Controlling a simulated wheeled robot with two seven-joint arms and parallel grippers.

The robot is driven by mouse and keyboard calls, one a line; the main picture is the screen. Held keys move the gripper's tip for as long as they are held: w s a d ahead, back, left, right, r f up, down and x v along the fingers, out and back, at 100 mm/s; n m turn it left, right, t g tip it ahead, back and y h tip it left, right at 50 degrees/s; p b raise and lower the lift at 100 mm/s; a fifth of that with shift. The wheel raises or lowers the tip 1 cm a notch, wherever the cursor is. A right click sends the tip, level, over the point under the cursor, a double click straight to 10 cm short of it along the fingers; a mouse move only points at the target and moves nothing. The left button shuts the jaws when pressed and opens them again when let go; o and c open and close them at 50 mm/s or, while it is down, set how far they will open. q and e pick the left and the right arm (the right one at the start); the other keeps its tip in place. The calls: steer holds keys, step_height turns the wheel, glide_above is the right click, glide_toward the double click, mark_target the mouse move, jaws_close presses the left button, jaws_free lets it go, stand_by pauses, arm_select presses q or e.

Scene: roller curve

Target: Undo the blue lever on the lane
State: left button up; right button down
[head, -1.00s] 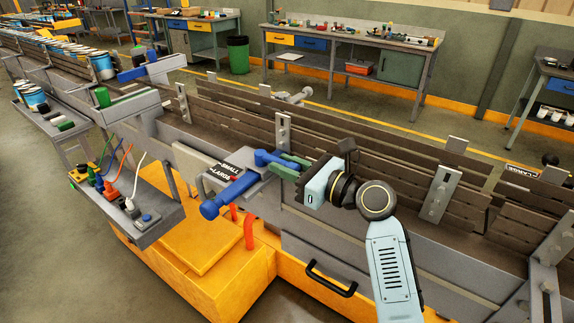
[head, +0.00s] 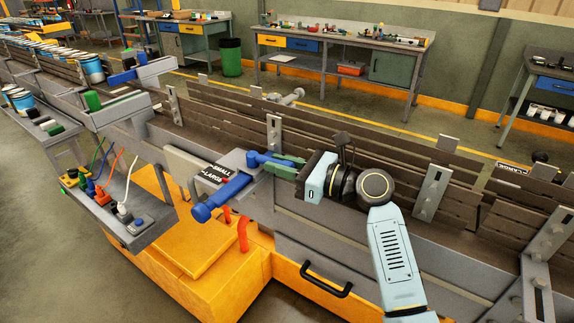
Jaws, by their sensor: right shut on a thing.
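A short blue lever (head: 264,160) shows at the lane's near side in the head view, beside the SMALL/LARGE sign. Its right end is at the green fingers of my right gripper (head: 284,167), which is shut on it. The fingers hide part of that end. A longer blue bar (head: 222,196) with a round end sticks out toward the front left from the grey bracket. I cannot tell whether the two blue parts are joined. My left gripper is not in view.
The lane's slatted side rails (head: 370,165) run behind my right gripper, with upright metal brackets (head: 431,193). A cable tray (head: 122,205) hangs at the left, above a yellow base (head: 190,245). A red pipe (head: 243,233) stands below the bar. Cans (head: 92,70) stand up the lane.

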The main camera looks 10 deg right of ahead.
mark_target(281, 161)
steer(key=c, duration=1.3)
jaws_free()
step_height(281, 161, up, 10)
steer(key=shift+r+p, duration=0.1)
steer(key=shift+p, duration=0.35)
